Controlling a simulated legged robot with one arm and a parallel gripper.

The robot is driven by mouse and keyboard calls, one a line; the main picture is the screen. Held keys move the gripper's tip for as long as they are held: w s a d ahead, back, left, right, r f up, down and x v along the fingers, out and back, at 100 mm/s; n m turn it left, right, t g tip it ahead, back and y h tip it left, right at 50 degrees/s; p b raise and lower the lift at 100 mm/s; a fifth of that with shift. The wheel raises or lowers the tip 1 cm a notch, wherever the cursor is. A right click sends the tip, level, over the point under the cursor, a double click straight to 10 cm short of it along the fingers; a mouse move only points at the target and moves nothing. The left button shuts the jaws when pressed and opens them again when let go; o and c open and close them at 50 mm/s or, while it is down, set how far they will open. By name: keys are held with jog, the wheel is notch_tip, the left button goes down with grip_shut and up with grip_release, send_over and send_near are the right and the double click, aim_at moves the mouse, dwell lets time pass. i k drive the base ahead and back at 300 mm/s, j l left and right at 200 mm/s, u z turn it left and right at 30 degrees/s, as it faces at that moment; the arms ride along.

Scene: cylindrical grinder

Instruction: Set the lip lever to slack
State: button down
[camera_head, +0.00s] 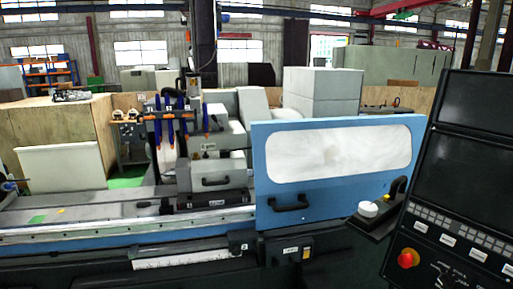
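The cylindrical grinder fills the middle of the head view, with a blue guard door (430,125) that has a wide pale window. A grey unit (216,170) with a black handle sits on the table left of the door. A small dark lever-like bar (148,203) sticks out left from the base of this unit. A small dark control (238,248) is on the front below the table. I cannot tell which part is the lip lever, nor its setting. My gripper is not in view.
A control panel (460,165) with dark screens and a red emergency knob (407,258) stands close on the right. A dark bracket with a white round piece (368,208) juts beside it. Long table rails (90,228) run left. Wooden partitions (50,125) stand behind.

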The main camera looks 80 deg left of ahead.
aim_at(129, 155)
jog(key=u, duration=1.2)
jog(key=i+j+u, duration=0.1)
jog(key=j+u, duration=0.25)
jog(key=u, duration=0.15)
jog(key=i+j+u, duration=0.2)
jog(key=u, duration=0.25)
jog(key=i+j+u, duration=0.25)
jog(key=u, duration=0.25)
jog(key=i+j+u, duration=0.25)
jog(key=u, duration=0.2)
jog(key=i+j+u, duration=0.15)
jog(key=i, duration=0.6)
jog(key=i+j+u, duration=0.2)
jog(key=i, duration=0.55)
jog(key=i+z, duration=0.25)
jog(key=i+j+z, duration=0.1)
jog(key=i+z, duration=0.15)
